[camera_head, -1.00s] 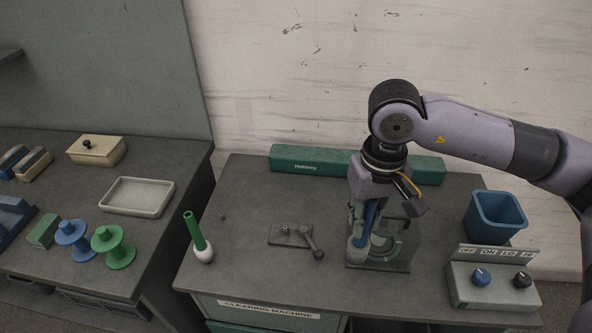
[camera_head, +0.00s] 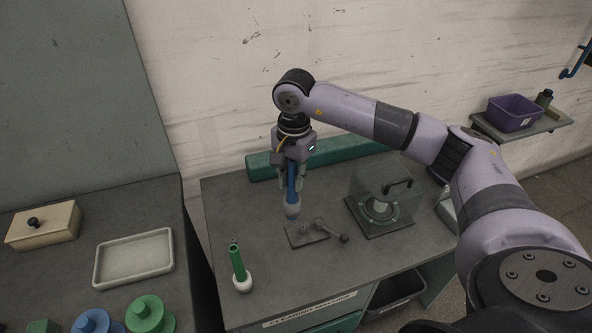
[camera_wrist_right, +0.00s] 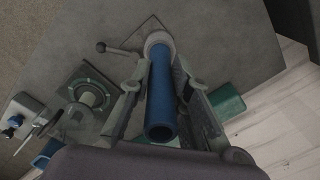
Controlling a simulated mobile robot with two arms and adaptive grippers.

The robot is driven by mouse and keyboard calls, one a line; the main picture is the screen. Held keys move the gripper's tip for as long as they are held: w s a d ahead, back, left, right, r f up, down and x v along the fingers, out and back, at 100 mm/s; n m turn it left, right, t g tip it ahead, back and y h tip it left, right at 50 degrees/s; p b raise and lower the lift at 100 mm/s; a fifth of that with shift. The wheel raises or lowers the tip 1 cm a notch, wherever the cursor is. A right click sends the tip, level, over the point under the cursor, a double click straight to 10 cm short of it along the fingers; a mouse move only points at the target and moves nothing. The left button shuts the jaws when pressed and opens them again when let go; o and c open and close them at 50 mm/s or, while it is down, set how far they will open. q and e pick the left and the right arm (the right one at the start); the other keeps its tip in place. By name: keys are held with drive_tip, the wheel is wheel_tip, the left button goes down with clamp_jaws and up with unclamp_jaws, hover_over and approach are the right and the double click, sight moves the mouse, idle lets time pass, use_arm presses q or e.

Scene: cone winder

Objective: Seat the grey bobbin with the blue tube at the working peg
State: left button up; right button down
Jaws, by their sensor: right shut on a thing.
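My right gripper (camera_head: 292,180) is shut on the blue tube (camera_head: 291,190) of the grey bobbin (camera_head: 292,211). The tube hangs near upright, with the pale grey bulb at its lower end. The bulb is close to the dark base plate with the lever (camera_head: 308,236), at its back left edge in the head view. Whether it touches anything is unclear. In the right wrist view the blue tube (camera_wrist_right: 160,95) lies between the fingers, and the grey bulb (camera_wrist_right: 158,40) covers part of the plate. I cannot make out a peg under the bulb. My left gripper is not in view.
A green tube with white bulb (camera_head: 239,268) stands at the table's front left. A clear-covered device with a black handle (camera_head: 384,195) stands right of the plate. A long green box (camera_head: 345,150) lies along the back. A white tray (camera_head: 133,257) is on the left table.

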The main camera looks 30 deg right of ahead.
use_arm(q)
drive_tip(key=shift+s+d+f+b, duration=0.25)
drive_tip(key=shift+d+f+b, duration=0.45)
drive_tip(key=shift+b, duration=0.2)
use_arm(e)
drive_tip(key=d+f+m, duration=0.2)
drive_tip(key=d+f, duration=0.2)
drive_tip(key=f, duration=0.1)
drive_tip(key=shift+w+m, duration=0.25)
drive_tip(key=shift+m, duration=0.15)
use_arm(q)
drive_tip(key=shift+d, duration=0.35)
use_arm(e)
drive_tip(key=shift+a+f, duration=0.1)
drive_tip(key=shift+a, duration=0.05)
use_arm(q)
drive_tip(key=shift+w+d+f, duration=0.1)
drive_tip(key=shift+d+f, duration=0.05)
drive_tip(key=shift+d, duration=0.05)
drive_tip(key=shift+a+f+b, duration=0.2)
drive_tip(key=shift+b, duration=0.2)
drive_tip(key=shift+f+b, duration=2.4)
use_arm(e)
drive_tip(key=shift+f, duration=2.8)
